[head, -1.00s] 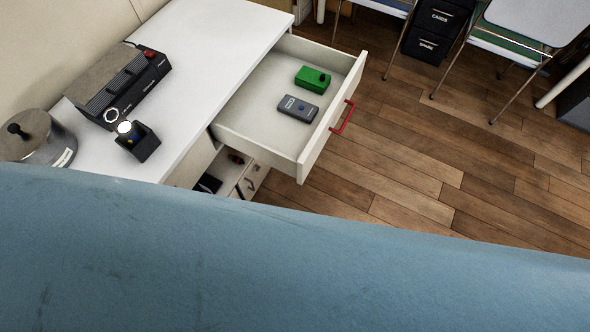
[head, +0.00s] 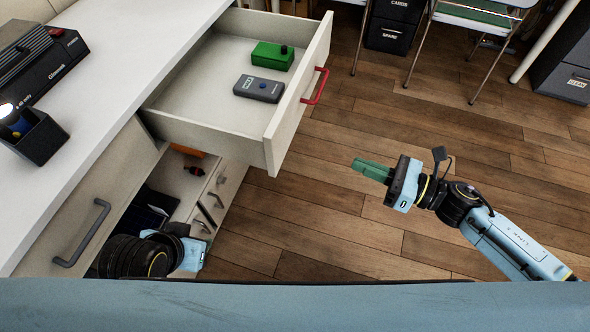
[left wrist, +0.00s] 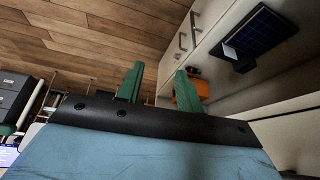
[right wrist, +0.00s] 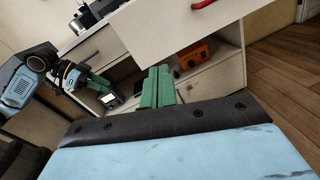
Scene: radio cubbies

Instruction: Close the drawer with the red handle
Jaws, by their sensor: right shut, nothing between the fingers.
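The drawer (head: 202,128) with the red handle (head: 314,87) is pulled out from the white desk in the head view. A green box (head: 272,56) and a grey device (head: 259,88) lie inside it. My right gripper (head: 362,167) is shut and empty, to the right of the drawer front and apart from it. In the right wrist view its green fingers (right wrist: 157,85) are together, with the red handle (right wrist: 204,3) at the top edge. My left gripper (left wrist: 158,85) is open and empty in the left wrist view, near the lower cubbies; its fingers are hidden in the head view.
The desk top (head: 135,60) carries a black radio (head: 45,65) and a dark holder (head: 38,138). A closed drawer with a grey handle (head: 82,232) is at left. An orange item (left wrist: 197,87) sits in a lower cubby. Wooden floor (head: 400,110) is clear right of the drawer.

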